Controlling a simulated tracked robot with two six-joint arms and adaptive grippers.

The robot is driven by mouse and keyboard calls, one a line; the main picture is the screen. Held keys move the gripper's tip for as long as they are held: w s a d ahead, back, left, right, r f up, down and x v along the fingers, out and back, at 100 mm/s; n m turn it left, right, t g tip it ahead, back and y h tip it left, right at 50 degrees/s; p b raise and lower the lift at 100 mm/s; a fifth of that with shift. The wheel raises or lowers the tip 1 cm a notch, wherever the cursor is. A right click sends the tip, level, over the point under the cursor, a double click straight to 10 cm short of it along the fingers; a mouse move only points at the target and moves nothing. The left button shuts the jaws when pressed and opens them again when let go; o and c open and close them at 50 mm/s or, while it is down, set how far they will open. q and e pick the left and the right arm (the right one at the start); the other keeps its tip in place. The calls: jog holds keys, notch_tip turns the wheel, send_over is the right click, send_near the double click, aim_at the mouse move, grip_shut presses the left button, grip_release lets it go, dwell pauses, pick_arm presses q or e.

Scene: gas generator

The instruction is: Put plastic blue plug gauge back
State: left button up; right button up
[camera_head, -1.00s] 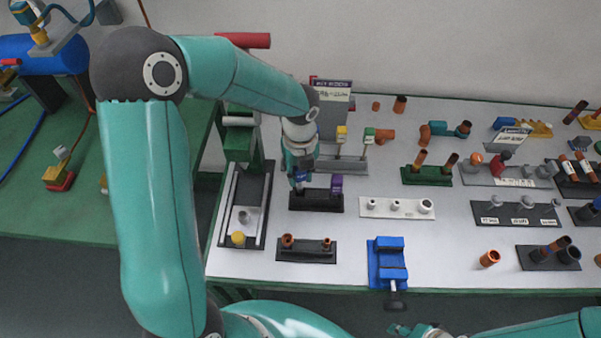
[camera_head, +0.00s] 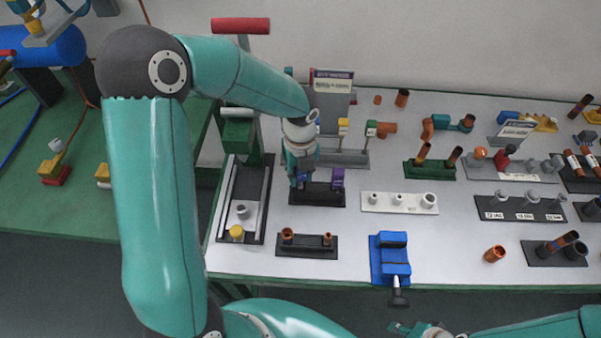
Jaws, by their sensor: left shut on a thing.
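My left gripper (camera_head: 302,180) is shut on the blue plug gauge (camera_head: 305,178), of which only a small blue part shows between and beside the fingers. The gripper points down at the left half of a black stand (camera_head: 325,201). A purple gauge (camera_head: 338,178) stands upright at the right end of this stand. I cannot tell whether the blue gauge's lower end sits in the stand, as the fingers hide it. My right gripper (camera_head: 402,328) shows only partly at the bottom edge, low in front of the table, and its jaws are unclear.
A white stand with several white pieces (camera_head: 400,203) is to the right. A black stand with copper fittings (camera_head: 307,244) is in front, a blue vise (camera_head: 390,260) front right. A press with a red handle (camera_head: 240,25) stands to the left. Label signs (camera_head: 332,88) stand behind.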

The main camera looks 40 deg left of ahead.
pick_arm(q)
jog(key=shift+f+b, duration=0.65)
jog(key=shift+f, duration=0.3)
jog(key=o, duration=1)
jog(key=shift+r, duration=0.1)
jog(key=shift+o, duration=0.2)
